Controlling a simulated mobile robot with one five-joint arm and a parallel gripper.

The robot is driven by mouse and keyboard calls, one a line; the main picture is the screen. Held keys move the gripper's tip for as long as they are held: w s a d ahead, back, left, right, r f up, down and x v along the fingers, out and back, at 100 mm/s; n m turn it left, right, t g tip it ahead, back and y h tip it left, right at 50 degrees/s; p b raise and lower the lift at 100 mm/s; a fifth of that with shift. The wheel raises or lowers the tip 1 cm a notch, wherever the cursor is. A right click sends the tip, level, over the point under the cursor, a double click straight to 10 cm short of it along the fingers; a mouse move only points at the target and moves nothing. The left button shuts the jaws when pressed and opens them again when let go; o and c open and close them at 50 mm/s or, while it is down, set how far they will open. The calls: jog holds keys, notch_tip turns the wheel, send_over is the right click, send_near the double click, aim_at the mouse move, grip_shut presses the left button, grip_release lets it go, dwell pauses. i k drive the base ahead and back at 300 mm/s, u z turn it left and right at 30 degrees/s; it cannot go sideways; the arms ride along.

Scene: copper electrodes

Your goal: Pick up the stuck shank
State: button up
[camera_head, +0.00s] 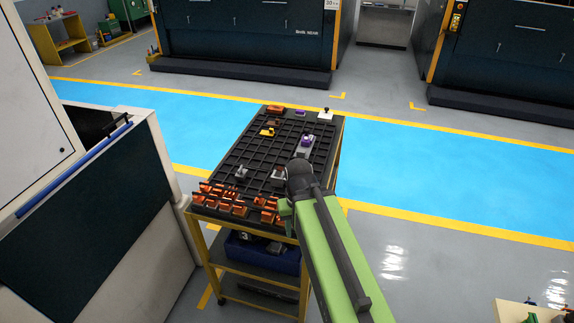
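A black gridded cart top (225,160) holds several small parts. I cannot tell which of them is the stuck shank. A grey metal piece (242,172) sits near the middle of the grid, and another grey piece (278,174) lies just left of my arm's dark joint. A purple piece on a grey plate (307,141) stands beyond that joint. Several orange copper-coloured electrodes (232,202) crowd the near edge. My green arm reaches in over the cart's right near corner. My gripper is not visible, and the arm may hide it and some parts.
A yellow piece (268,132) and a white block (325,115) stand farther back on the cart. A blue bin (262,254) is on the shelf below. A white machine (165,190) stands close on the left. The blue floor lane (430,160) is clear.

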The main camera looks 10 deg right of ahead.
aim_at(279, 170)
jog(key=z, duration=0.2)
jog(key=i, duration=0.9)
jog(key=u, duration=0.35)
jog(key=k, duration=0.6)
jog(key=u, duration=3.75)
jog(key=k, duration=0.65)
jog(key=z, duration=3.4)
jog(key=i, duration=0.1)
jog(key=u, duration=2.35)
